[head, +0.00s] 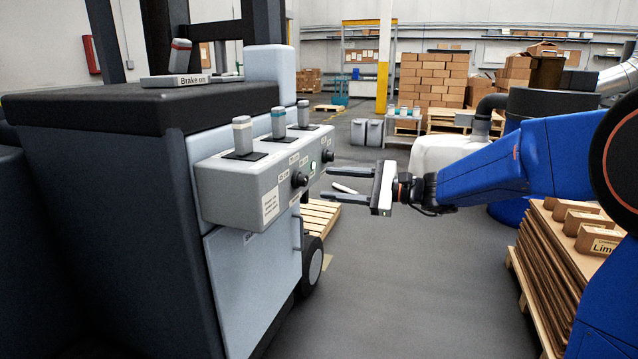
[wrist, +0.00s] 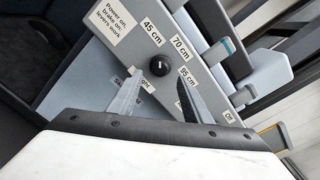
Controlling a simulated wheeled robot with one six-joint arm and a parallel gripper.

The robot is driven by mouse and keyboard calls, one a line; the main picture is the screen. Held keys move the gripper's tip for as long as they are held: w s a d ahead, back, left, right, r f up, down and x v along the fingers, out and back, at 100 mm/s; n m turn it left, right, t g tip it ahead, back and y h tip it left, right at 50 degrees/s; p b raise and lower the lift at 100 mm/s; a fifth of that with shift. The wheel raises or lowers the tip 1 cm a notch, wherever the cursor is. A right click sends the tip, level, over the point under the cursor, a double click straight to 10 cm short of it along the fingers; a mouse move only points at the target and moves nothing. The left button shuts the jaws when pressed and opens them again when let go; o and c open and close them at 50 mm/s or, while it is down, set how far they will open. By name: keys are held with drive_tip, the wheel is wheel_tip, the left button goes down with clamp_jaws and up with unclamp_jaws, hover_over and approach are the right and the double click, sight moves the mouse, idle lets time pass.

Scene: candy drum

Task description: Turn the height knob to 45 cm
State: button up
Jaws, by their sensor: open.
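The height knob (head: 299,179) is a black round knob on the front of the grey control box (head: 232,190). In the wrist view the knob (wrist: 160,66) has a short white mark, and I cannot tell surely which label it points to. The 45 cm label (wrist: 152,33) is above it, the 70 cm label (wrist: 181,47) upper right and the 95 cm label (wrist: 187,75) to its right. My gripper (head: 326,183) is open and empty, its fingers pointing at the box. In the wrist view the fingertips (wrist: 160,77) lie either side of the knob, seemingly short of it.
A second black knob (head: 327,156) and a green light (head: 327,141) are farther along the box. Several levers (head: 242,135) stand on its top. Stacked cardboard (head: 563,265) is at the right. The grey floor (head: 400,290) between is clear.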

drive_tip(key=v, duration=1)
drive_tip(key=shift+s+d, duration=0.1)
drive_tip(key=shift+s, duration=0.1)
